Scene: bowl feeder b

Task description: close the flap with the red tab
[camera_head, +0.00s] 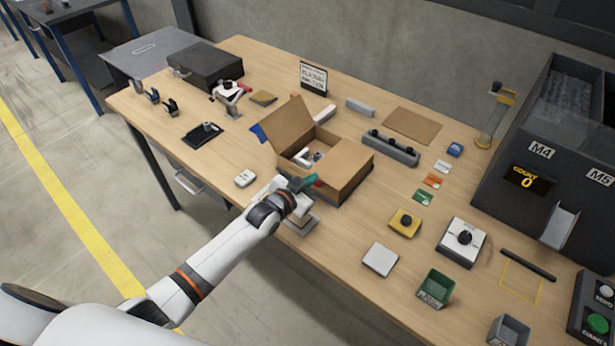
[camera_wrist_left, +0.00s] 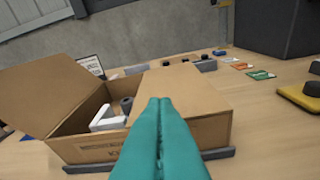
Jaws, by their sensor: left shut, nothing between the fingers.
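An open cardboard box (camera_head: 350,180) stands mid-table; it also shows in the wrist view (camera_wrist_left: 205,130). Its left flap (camera_head: 290,125) stands up and leans outward, with a blue tab (camera_head: 257,133) at its edge. Its right flap (camera_head: 345,160) lies roughly flat over the right part of the opening. A small red patch (camera_head: 317,182), perhaps the red tab, shows beside my fingertips. White and grey parts (camera_wrist_left: 108,118) lie inside the box. My left gripper (camera_head: 308,180), with teal fingers, is shut and empty at the box's near side; contact cannot be told. My right gripper is out of view.
A grey holder with black knobs (camera_head: 390,148) lies behind the box. A white block (camera_head: 245,178) is at the left. Coloured cards (camera_head: 432,181), a yellow block with a black knob (camera_head: 404,222) and a white plate (camera_head: 380,260) lie to the right. The near left tabletop is mostly clear.

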